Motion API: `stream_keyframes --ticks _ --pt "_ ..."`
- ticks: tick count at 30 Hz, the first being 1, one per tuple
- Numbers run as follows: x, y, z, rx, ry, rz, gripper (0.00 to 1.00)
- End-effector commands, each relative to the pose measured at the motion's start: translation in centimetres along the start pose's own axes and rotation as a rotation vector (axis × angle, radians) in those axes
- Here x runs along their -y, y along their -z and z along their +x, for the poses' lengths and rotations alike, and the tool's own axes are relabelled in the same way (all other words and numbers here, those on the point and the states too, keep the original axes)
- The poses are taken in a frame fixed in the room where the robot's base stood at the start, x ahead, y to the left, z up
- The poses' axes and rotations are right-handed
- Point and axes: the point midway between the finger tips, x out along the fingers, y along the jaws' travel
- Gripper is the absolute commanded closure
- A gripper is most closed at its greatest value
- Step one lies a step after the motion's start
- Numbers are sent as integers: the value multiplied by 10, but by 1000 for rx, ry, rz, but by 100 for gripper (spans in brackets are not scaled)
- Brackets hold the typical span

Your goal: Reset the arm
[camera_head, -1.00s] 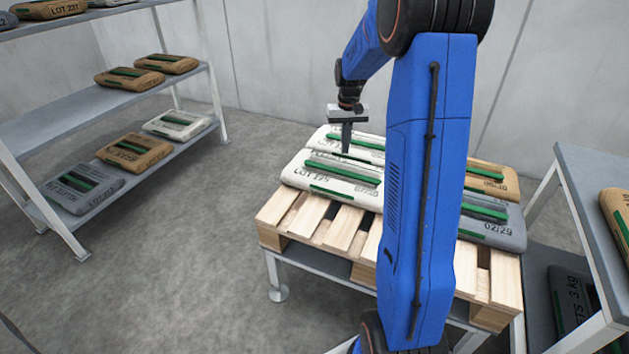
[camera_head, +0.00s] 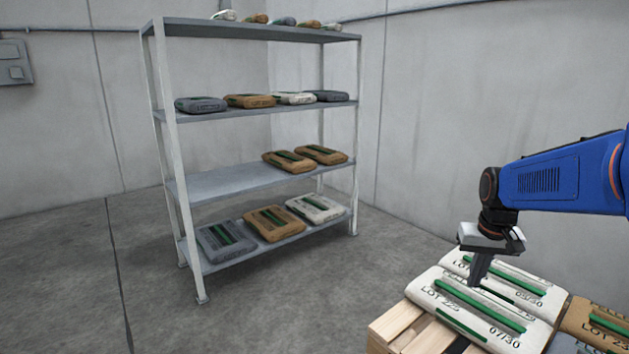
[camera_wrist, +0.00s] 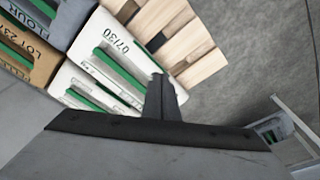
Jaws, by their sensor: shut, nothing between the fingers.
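My gripper (camera_head: 478,268) is at the right of the head view, its fingers together and pointing down over the white bags on the pallet. Its closed fingers (camera_wrist: 163,98) also show in the wrist view, with nothing between them. A white bag (camera_head: 480,315) with green stripes lies at the near left of the wooden pallet (camera_head: 398,328). A second white bag (camera_head: 530,290) lies behind it. I cannot tell whether the fingertips touch a bag. In the wrist view, the near white bag (camera_wrist: 85,75) lies beyond the fingers.
A metal shelf rack (camera_head: 172,150) stands at the left with several grey, brown and white bags on its levels. A brown bag (camera_head: 600,322) lies on the pallet at the right. Floor (camera_head: 300,310) between rack and pallet is clear. Concrete walls stand behind.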

Motion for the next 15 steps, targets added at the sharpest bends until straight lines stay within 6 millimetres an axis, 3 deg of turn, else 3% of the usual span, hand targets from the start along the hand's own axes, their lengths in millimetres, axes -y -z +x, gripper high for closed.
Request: stream_keyframes --ticks 6,15 --pt "21 -55 -26 -57 10 -52 100" --pt "39 -132 -44 -131 28 -120 100"
